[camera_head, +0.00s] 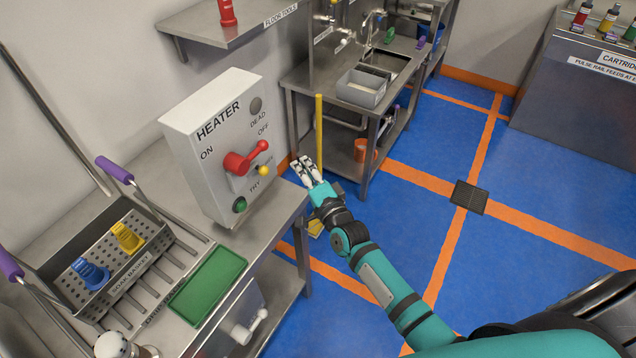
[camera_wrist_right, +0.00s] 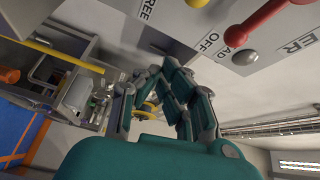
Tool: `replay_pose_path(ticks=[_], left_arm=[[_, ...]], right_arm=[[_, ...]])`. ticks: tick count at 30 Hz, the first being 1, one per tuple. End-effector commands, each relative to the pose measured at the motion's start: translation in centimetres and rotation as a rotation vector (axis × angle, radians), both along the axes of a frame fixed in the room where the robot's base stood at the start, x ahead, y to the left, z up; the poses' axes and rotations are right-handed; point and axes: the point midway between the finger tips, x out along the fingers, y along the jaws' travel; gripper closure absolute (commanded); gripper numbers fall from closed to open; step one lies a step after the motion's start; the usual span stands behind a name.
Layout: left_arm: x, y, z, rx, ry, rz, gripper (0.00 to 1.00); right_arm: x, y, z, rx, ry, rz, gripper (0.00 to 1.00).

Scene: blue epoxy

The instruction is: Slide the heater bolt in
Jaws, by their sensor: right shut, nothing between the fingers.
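The grey heater box (camera_head: 205,170) stands on the steel counter at left in the head view. Its red lever (camera_head: 245,158) points up and right, toward the OFF side. The bolt's yellow knob (camera_head: 264,171) sits just below the lever, by a small, partly covered label. In the right wrist view the yellow knob (camera_wrist_right: 197,2) is cut by the top edge, near the red lever (camera_wrist_right: 262,28). My right gripper (camera_head: 304,170) is shut and empty, to the right of the knob and apart from it. My left gripper is not in view.
The box also carries a green button (camera_head: 239,205) and a grey lamp (camera_head: 256,105). A soak basket (camera_head: 135,285) and a green tray (camera_head: 212,284) are on the counter. A yellow pole (camera_head: 319,130) stands behind my right gripper, by the sink bench.

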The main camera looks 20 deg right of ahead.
Motion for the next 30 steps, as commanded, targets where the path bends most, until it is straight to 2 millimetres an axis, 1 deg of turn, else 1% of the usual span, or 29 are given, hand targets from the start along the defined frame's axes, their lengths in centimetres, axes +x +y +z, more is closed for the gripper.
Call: replay_pose_path(ticks=[1,4,6,10,14,24,29,30], left_arm=[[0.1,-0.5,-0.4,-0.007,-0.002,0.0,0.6],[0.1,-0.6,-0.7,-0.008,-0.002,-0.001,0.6],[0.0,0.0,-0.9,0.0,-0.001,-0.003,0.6],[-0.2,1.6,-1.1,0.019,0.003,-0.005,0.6],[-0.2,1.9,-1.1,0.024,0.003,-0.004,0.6],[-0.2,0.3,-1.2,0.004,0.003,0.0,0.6],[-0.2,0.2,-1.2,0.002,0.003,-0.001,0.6],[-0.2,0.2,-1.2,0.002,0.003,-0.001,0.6]], right_arm=[[-1.2,0.0,-0.2,0.002,-0.003,0.002,1.0],[-3.1,-0.3,-0.3,0.001,-0.002,0.001,1.0],[-4.2,-0.5,-0.3,0.001,-0.002,0.001,1.0],[-5.5,-0.6,-0.3,0.001,-0.003,0.001,1.0],[-6.0,-0.7,-0.2,0.001,-0.004,0.001,1.0],[-6.0,-0.7,-0.1,0.001,-0.004,0.001,1.0],[-6.0,-0.7,-0.2,0.0,-0.004,0.001,1.0],[-6.1,-0.7,-0.4,-0.004,0.001,0.002,1.0]])
